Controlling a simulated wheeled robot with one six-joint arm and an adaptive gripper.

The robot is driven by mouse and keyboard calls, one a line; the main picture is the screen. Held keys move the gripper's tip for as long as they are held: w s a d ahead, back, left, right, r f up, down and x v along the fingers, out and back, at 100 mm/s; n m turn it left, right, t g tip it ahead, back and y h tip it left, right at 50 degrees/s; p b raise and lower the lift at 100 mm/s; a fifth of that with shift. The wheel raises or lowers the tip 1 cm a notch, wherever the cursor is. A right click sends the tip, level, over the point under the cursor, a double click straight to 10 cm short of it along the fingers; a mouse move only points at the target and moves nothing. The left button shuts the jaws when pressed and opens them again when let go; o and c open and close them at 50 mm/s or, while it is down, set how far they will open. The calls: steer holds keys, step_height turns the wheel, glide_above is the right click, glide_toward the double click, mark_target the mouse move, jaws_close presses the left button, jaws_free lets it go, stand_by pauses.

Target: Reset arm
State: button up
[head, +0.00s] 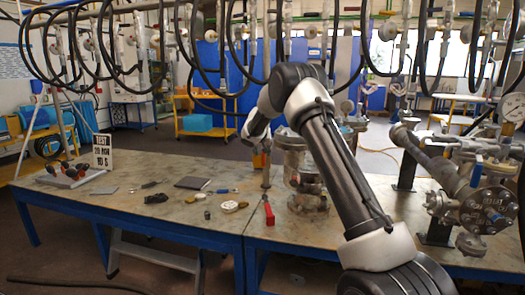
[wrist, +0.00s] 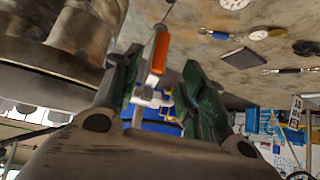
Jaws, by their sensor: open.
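An orange piece (wrist: 159,53) on a thin rod shows in the gap between the fingers. I cannot tell whether it is between them or beyond them. In the head view the fingers are mostly hidden.
A metal flanged assembly (head: 480,195) is at the right. A red-handled tool (head: 269,212), a white disc (head: 230,206) and a dark flat plate (head: 193,183) lie on the table (head: 140,208). Black hoses (head: 235,70) hang overhead.

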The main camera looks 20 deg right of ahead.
steer(key=s+d+f+n+g, duration=0.1)
steer(key=s+f+n+g, duration=0.15)
steer(key=s, duration=0.45)
steer(key=s+d+f+n+g, duration=0.1)
steer(key=s+d+f+g, duration=0.1)
steer(key=s+f, duration=0.35)
steer(key=s+a+r+y, duration=0.1)
steer(key=s+r, duration=0.5)
steer(key=s, duration=1.1)
steer(key=s+a+r+n+y, duration=0.1)
steer(key=s+a+r, duration=0.3)
steer(key=s, duration=1.3)
steer(key=s+a+r+y, duration=0.2)
steer(key=s+r, duration=0.6)
steer(key=s, duration=0.9)
steer(key=shift+a+t, duration=0.35)
steer(key=shift+a, duration=0.25)
steer(key=shift+s, duration=0.1)
